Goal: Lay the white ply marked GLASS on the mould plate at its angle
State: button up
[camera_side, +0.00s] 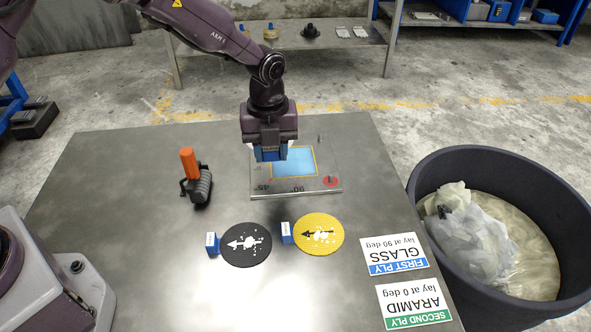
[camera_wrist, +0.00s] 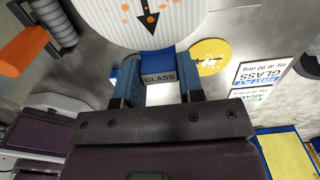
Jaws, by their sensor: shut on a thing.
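My gripper (camera_side: 270,154) is above the left part of the mould plate (camera_side: 325,184), which has a light blue square with a yellow outline and angle marks, 90 and 45 among them. In the wrist view its blue fingers (camera_wrist: 160,88) are shut on a blue tab marked GLASS (camera_wrist: 160,77). The tab is joined to the white round ply (camera_wrist: 205,22), which bears a dark arrow and orange dots. The far part of the ply runs out of the wrist view. I cannot make out the ply in the side view.
A black disc (camera_side: 258,252) and a yellow disc (camera_side: 332,238), each with a blue tab, lie in front of the plate. An orange-handled roller (camera_side: 196,180) stands left. Two signs (camera_side: 395,256) (camera_side: 412,302) read GLASS 90 deg first, ARAMID 0 deg second. A dark bin (camera_side: 425,240) is right.

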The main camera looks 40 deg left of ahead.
send_over(296, 181)
notch_tip(296, 181, down, 6)
jog(key=shift+s+f, duration=0.15)
jog(key=shift+f, duration=1.55)
jog(key=shift+f, duration=0.15)
jog(key=o, duration=1)
